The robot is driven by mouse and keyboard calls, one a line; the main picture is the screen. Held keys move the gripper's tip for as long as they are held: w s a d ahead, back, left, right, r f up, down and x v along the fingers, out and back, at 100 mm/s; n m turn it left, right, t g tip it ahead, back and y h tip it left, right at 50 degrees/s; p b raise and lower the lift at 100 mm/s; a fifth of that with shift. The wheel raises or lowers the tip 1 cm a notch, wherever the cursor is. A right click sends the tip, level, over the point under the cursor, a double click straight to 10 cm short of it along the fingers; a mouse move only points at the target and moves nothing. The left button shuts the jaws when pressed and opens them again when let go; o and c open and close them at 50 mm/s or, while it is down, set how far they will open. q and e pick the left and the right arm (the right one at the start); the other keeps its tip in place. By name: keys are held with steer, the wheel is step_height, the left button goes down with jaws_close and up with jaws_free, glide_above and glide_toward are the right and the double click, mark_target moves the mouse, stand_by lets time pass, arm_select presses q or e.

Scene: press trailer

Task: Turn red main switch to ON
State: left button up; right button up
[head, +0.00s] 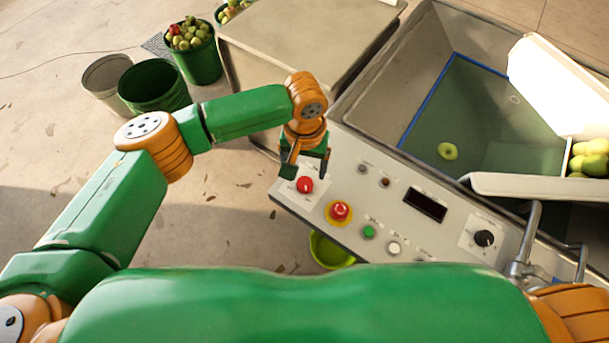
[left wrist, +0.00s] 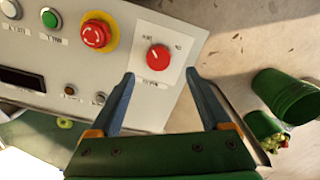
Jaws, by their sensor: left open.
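The red main switch (head: 305,184) is a round red knob on a white plate at the left end of the grey control panel (head: 350,176). In the left wrist view the red knob (left wrist: 158,57) has a pale pointer mark near its top, and small labels sit above it, too small to read surely. My left gripper (head: 307,166) is open just above the knob in the head view. In the left wrist view its two fingers (left wrist: 161,75) stand on either side of the knob's plate, apart from the knob. My right gripper is not in view.
A red emergency button (head: 340,211) on a yellow ring sits close beside the switch. A green button (head: 369,232), a white button (head: 393,248), a dark display (head: 425,204) and a black knob (head: 484,238) follow. Behind lies a metal basin (head: 396,88) with a green apple (head: 447,151).

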mark_target(305, 182)
arm_select(q)
step_height(305, 182, down, 5)
steer(key=shift+s, duration=0.15)
steer(key=shift+f, duration=0.5)
jaws_close()
